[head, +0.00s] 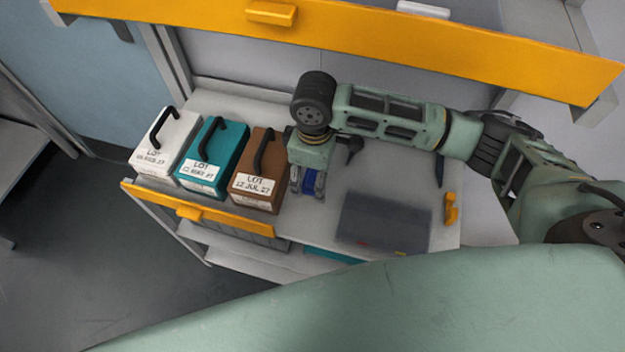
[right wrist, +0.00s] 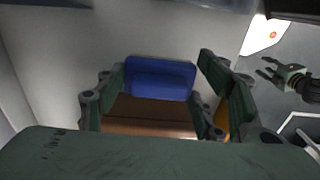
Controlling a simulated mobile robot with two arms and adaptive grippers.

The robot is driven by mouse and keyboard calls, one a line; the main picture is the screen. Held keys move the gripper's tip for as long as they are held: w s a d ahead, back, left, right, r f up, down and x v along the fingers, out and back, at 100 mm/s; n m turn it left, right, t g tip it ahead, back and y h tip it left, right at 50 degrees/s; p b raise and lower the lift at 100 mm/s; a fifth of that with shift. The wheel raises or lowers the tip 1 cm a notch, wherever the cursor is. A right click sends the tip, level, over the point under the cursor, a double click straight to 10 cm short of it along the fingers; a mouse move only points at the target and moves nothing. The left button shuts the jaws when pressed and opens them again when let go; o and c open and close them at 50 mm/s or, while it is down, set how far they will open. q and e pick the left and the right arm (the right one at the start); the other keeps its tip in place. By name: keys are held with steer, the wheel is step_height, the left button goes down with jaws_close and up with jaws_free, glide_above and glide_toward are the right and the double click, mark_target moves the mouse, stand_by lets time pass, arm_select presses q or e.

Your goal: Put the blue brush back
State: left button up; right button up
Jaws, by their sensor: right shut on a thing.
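The blue brush (head: 310,181) shows as a small blue patch between the fingers of my right gripper (head: 308,186), just right of the brown box in the head view. In the right wrist view the blue part (right wrist: 160,78) is a wide blue block between the two fingers. My right gripper is shut on it; a brown area lies below it, and I cannot tell whether that is bristles or something behind. A small gripper at the right edge of the right wrist view, seemingly my left gripper (right wrist: 266,67), has its fingers apart and empty.
White (head: 165,143), teal (head: 213,155) and brown (head: 262,170) boxes with black handles and LOT labels stand left of my right gripper. A dark translucent case (head: 384,222) and a yellow item (head: 451,209) lie to the right. An orange-edged shelf (head: 350,34) hangs above.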

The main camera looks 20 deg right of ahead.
mark_target(313, 184)
steer(key=shift+w+f, duration=0.15)
steer(key=shift+w, duration=0.1)
steer(key=shift+f, duration=0.35)
step_height(313, 184, down, 2)
steer(key=shift+f+p, duration=0.2)
steer(key=shift+p, duration=0.15)
steer(key=shift+f, duration=0.35)
arm_select(q)
steer(key=shift+w+a+r, duration=0.15)
steer(key=shift+a+r, duration=0.3)
steer(key=shift+a, duration=0.05)
arm_select(e)
steer(key=shift+f, duration=0.2)
steer(key=o, duration=0.7)
steer(key=shift+c, duration=0.2)
steer(key=o, duration=0.4)
arm_select(q)
steer(key=shift+w+d, duration=0.1)
steer(key=shift+w, duration=0.15)
arm_select(e)
steer(key=shift+o, duration=0.2)
arm_select(q)
steer(key=shift+w, duration=0.1)
